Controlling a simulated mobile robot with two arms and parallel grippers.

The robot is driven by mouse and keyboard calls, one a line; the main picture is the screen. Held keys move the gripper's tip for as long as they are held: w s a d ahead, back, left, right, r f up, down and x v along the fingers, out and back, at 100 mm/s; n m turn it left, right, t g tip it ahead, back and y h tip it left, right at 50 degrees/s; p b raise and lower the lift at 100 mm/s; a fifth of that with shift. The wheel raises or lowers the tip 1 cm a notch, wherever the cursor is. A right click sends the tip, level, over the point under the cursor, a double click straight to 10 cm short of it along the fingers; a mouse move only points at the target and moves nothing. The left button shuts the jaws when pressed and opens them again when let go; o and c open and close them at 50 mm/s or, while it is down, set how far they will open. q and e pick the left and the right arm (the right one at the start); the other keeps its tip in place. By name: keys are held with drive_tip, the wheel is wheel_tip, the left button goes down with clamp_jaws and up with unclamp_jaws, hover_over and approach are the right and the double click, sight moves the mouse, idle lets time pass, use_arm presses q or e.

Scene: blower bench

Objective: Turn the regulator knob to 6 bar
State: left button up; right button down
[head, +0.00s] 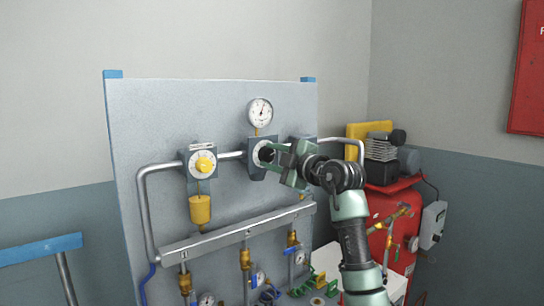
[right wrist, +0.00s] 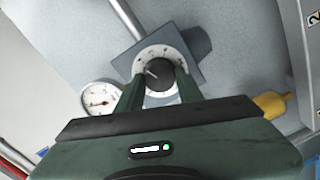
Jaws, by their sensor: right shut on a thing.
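The regulator knob (right wrist: 159,74) is black with a pale pointer mark and sits in a white dial ring on a grey square block. It also shows in the head view (head: 266,154), partly behind my gripper. My right gripper (right wrist: 157,88) is shut on the knob, with one green finger on each side; in the head view it comes in from the right (head: 277,155). The pressure gauge (head: 260,111) stands above the block with its needle pointing up and slightly right; it also shows in the right wrist view (right wrist: 99,97). Its numbers are too small to read. My left gripper is not in view.
A yellow knob (head: 204,164) sits on another block to the left, with a brass bowl (head: 200,210) below. A manifold bar (head: 238,230) with several valves runs underneath. A red compressor tank (head: 392,225) stands at the right. A blue-topped rail (head: 40,249) is at lower left.

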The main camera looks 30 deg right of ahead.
drive_tip(key=c, duration=0.9)
unclamp_jaws()
drive_tip(key=shift+d, duration=0.1)
drive_tip(key=shift+s+d+b, duration=0.15)
drive_tip(key=shift+s+b, duration=0.55)
drive_tip(key=shift+s, duration=1.25)
drive_tip(key=shift+s+d+b, duration=0.15)
drive_tip(key=shift+s+b, duration=0.5)
drive_tip(key=shift+s, duration=1.3)
